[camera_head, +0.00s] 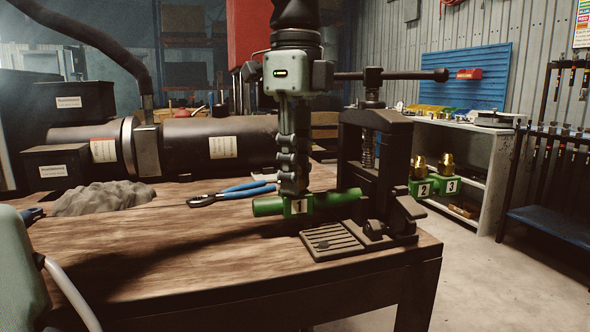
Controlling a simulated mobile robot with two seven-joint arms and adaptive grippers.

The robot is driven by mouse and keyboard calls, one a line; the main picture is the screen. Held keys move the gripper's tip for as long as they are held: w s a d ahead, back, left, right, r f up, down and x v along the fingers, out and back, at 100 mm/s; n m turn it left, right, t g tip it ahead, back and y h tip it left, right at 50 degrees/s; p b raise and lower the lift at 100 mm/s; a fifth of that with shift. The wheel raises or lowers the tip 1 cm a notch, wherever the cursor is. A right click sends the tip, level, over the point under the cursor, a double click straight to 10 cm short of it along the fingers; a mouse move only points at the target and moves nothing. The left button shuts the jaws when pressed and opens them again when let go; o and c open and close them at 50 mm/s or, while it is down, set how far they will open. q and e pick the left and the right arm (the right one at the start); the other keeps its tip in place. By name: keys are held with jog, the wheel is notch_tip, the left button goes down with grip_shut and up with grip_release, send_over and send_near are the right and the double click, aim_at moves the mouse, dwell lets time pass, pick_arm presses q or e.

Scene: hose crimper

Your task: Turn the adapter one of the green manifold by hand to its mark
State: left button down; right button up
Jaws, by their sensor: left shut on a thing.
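The green manifold (335,199) lies across the workbench, passing the black press, with white labels 1, 2 and 3. Adapter one, above label 1, is hidden by my left gripper (295,190), which points straight down with its fingers closed at that spot. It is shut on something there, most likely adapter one. Brass adapters two (420,166) and three (447,164) stand upright over labels 2 and 3, right of the press. No mark for adapter one can be made out. My right gripper is not in view.
The black press (376,165) with its long handle stands close right of my left gripper. Blue-handled pliers (232,193) and a grey cloth (104,198) lie on the wooden bench (150,265). The bench's front left is clear. A shelf (480,150) stands behind, right.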

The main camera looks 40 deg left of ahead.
pick_arm(q)
jog(key=n, duration=0.5)
jog(key=c, duration=1.5)
grip_release()
jog(key=shift+o, duration=0.2)
notch_tip(320, 180, up, 5)
jog(key=p, duration=0.4)
jog(key=shift+r, duration=0.1)
